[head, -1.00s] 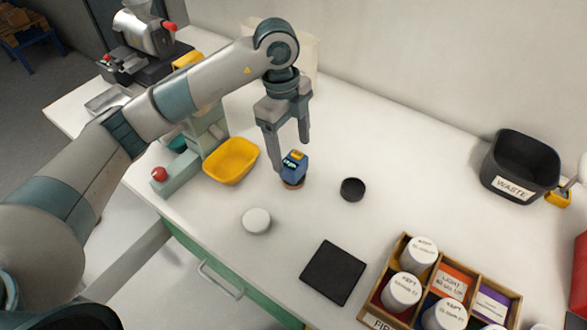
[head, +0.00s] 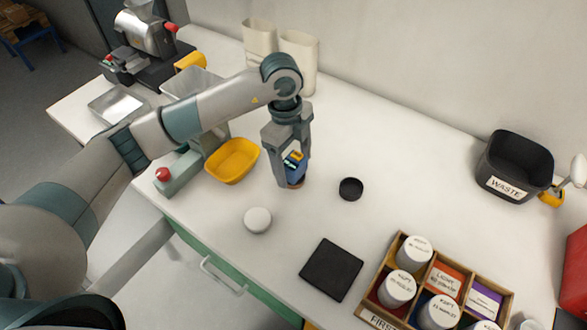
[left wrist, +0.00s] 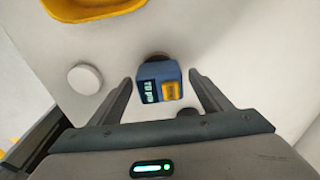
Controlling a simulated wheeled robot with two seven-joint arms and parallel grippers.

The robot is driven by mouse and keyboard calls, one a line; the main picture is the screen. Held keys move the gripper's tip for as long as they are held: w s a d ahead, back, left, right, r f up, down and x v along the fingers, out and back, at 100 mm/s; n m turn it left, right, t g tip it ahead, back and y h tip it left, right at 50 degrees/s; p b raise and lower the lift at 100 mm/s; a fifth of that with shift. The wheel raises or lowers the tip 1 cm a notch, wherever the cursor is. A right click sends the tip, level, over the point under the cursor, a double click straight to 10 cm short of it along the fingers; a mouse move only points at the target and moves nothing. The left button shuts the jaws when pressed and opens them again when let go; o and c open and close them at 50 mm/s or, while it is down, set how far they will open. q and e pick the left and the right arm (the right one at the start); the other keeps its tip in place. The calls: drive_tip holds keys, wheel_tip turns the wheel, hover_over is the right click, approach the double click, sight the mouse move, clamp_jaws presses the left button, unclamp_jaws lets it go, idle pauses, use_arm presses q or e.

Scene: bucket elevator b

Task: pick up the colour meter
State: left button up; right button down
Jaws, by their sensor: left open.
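The colour meter is a small blue device (head: 293,163) with a lit display and a yellow-orange patch on top. It stands on the white table, with a brown base at its foot. My left gripper (head: 292,182) points down over it, with its open fingers on either side. In the left wrist view the colour meter (left wrist: 159,85) sits between the two fingertips (left wrist: 160,88), with gaps visible on both sides. In the head view the fingers partly hide it. My right gripper is not in view.
A yellow tray (head: 232,161) lies left of the meter. A white round lid (head: 257,220) and black round cap (head: 350,189) are nearby. A black square mat (head: 331,269), wooden box of jars (head: 374,319) and black waste bin (head: 515,166) lie to the right.

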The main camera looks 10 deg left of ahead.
sight(297, 162)
use_arm(q)
drive_tip(key=c, duration=1.6)
drive_tip(key=shift+r, duration=0.1)
